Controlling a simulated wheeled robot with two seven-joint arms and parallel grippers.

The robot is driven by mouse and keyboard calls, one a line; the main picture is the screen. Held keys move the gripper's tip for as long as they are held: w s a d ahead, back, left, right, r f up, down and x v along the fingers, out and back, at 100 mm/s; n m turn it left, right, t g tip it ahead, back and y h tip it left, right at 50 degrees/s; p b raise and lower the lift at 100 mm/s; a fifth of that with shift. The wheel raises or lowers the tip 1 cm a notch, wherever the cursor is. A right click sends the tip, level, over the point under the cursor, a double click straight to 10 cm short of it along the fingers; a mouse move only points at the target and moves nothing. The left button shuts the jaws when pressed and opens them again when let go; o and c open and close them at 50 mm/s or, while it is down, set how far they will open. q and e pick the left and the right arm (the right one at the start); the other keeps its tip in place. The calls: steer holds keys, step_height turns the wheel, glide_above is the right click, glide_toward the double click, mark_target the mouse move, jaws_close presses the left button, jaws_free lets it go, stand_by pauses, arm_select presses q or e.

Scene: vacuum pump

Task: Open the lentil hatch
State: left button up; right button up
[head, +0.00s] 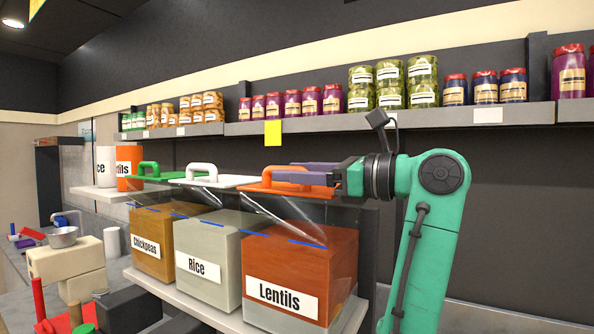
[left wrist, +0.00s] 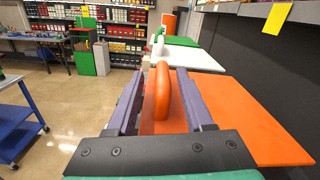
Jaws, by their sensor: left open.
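The lentil bin (head: 299,268) is an orange-filled clear box with a "Lentils" label, at the right end of a row of bins. Its orange hatch (head: 252,187) lies about level on top and looks closed; it also shows in the left wrist view (left wrist: 250,115). The hatch has an orange loop handle (left wrist: 161,95). My left gripper (head: 283,172) is open, with its purple fingers on either side of the handle. In the left wrist view narrow gaps show between handle and fingers. My right gripper is in neither view.
The rice bin (head: 206,266) with a white lid and the chickpea bin (head: 152,243) with a green lid stand to the left. A shelf of jars (head: 390,118) runs along the wall above. Open floor (left wrist: 80,115) lies left in the wrist view.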

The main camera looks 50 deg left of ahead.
arm_select(q)
steer(key=shift+w, duration=0.1)
jaws_close()
steer(key=shift+f, duration=0.1)
stand_by(1.1)
